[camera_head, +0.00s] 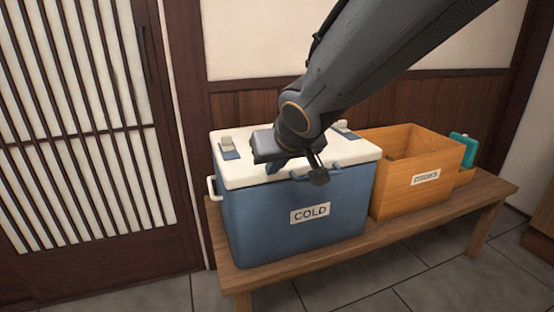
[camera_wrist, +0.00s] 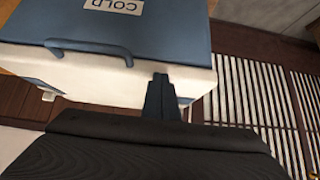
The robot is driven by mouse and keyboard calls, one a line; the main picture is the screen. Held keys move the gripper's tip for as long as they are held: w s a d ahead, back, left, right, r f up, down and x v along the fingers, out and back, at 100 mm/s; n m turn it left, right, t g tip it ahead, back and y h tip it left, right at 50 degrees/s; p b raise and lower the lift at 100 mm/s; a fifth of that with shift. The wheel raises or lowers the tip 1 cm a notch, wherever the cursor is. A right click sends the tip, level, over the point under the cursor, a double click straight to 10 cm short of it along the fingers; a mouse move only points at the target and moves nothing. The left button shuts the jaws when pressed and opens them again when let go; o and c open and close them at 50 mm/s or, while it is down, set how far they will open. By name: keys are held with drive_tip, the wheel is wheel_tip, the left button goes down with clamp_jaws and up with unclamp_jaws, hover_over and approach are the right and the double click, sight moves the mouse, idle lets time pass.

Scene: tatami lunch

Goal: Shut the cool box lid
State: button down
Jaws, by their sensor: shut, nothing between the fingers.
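The blue cool box (camera_head: 285,220), labelled COLD, stands on a wooden bench. Its white lid (camera_head: 238,172) lies flat across the top, with no gap seen along the front edge. My gripper (camera_head: 278,166) is over the front part of the lid, pointing down; my arm hides part of the lid. In the wrist view the shut, empty fingers (camera_wrist: 161,82) show in front of the white lid (camera_wrist: 100,80), close to its surface. I cannot tell whether they touch it. A blue handle (camera_wrist: 90,46) shows at the lid's front edge.
A wooden crate (camera_head: 405,193) with a label stands right of the cool box on the bench (camera_head: 440,212). A teal item (camera_head: 464,150) is at the bench's right end. A slatted door (camera_head: 85,130) is at left. The tiled floor (camera_head: 395,280) in front is clear.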

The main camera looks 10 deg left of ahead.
drive_tip(key=s+d, duration=0.5)
drive_tip(key=s, duration=0.3)
drive_tip(key=s+d+f+g+h, duration=0.4)
drive_tip(key=s+d+f+g, duration=0.4)
drive_tip(key=s+f, duration=0.45)
drive_tip(key=d+r+m+p, duration=0.3)
drive_tip(key=d+r+p, duration=0.6)
drive_tip(key=r+p, duration=0.2)
drive_tip(key=s+d+r+m+p, duration=0.1)
drive_tip(key=d+r+m+p, duration=0.2)
drive_tip(key=d+r+p, duration=0.6)
wheel_tip(320, 180, up, 2)
drive_tip(key=p, duration=0.5)
drive_tip(key=shift+s+r+m+t+h, duration=0.2)
drive_tip(key=shift+m+t+h, duration=0.1)
drive_tip(key=shift+t, duration=0.1)
drive_tip(key=shift+a, duration=0.1)
